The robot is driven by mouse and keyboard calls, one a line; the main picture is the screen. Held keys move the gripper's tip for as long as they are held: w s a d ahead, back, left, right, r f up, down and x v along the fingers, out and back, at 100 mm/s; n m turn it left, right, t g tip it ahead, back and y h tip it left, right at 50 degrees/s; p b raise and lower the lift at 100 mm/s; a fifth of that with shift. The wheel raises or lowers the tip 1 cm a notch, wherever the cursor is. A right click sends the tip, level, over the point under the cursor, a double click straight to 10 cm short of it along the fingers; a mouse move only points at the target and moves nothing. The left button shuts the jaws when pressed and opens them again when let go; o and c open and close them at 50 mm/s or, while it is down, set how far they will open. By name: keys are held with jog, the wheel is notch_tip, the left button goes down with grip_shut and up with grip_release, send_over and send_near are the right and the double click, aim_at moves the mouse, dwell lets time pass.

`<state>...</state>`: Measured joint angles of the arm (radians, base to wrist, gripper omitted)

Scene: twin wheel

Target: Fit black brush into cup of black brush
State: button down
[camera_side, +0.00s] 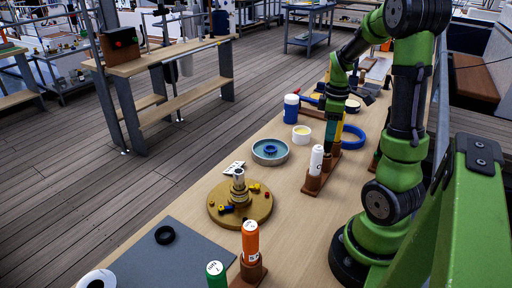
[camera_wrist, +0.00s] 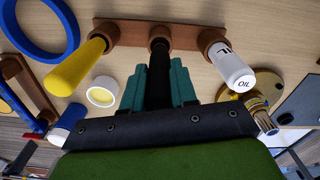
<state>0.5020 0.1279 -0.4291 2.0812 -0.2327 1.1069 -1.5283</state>
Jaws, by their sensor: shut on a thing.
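My gripper (camera_wrist: 158,86) has teal fingers shut on the black brush (camera_wrist: 159,62), one finger on each side, in the wrist view. The brush's far end meets the middle cup (camera_wrist: 158,33) of a brown holder strip. I cannot tell how deep it sits in that cup. In the side view my gripper (camera_side: 331,134) is over the holder strip (camera_side: 322,173), between the white bottle and a yellow item; the brush is mostly hidden there by the fingers.
A yellow bottle (camera_wrist: 76,66) and a white OIL bottle (camera_wrist: 236,70) stand in the neighbouring cups, close to my fingers. A small white cup (camera_side: 301,134), blue ring (camera_side: 352,137), teal dish (camera_side: 270,151) and round wooden base (camera_side: 240,204) lie around. Bare tabletop shows between them.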

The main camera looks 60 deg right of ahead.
jog(key=shift+f, duration=0.65)
jog(key=c, duration=0.8)
grip_release()
notch_tip(320, 180, up, 17)
